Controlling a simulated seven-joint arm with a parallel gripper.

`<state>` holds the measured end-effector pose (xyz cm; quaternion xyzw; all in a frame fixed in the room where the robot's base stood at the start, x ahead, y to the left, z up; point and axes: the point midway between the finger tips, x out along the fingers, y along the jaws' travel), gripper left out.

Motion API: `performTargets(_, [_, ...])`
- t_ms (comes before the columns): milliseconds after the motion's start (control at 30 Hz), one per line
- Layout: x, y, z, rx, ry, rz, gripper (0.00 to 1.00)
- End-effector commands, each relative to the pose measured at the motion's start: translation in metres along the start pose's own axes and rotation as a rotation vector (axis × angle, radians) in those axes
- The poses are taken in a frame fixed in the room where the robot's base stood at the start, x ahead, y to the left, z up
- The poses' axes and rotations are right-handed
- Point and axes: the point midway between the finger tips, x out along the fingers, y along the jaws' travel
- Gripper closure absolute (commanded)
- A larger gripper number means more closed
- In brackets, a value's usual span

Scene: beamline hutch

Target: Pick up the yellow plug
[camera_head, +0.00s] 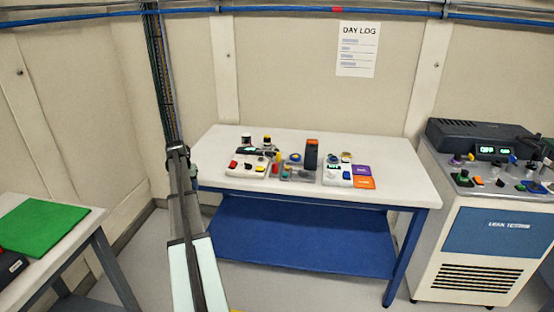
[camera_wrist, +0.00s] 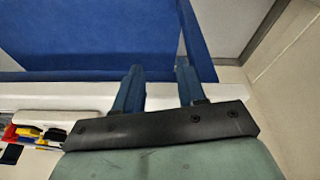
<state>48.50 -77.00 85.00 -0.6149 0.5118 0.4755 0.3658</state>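In the head view my arm stands left of the table, apart from the devices.
An orange-topped dark block (camera_head: 311,155) stands upright among the devices. Purple and orange squares (camera_head: 363,182) lie at their right. A blue shelf (camera_head: 300,237) is under the table. A cabinet (camera_head: 490,245) with controls stands right; a green mat (camera_head: 40,228) lies left.

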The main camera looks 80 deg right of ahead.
Motion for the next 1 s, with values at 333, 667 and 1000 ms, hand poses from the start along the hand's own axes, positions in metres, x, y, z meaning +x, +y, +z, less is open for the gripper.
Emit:
performTargets(333, [-0.037,0.191,-0.127,0.285,0.053,0.075,0.6])
performTargets(667, [-0.074,0.337,-0.181,0.476,0.09,0.13,0.6])
performTargets(1000, [-0.069,0.364,-0.187,0.508,0.095,0.141,0.6])
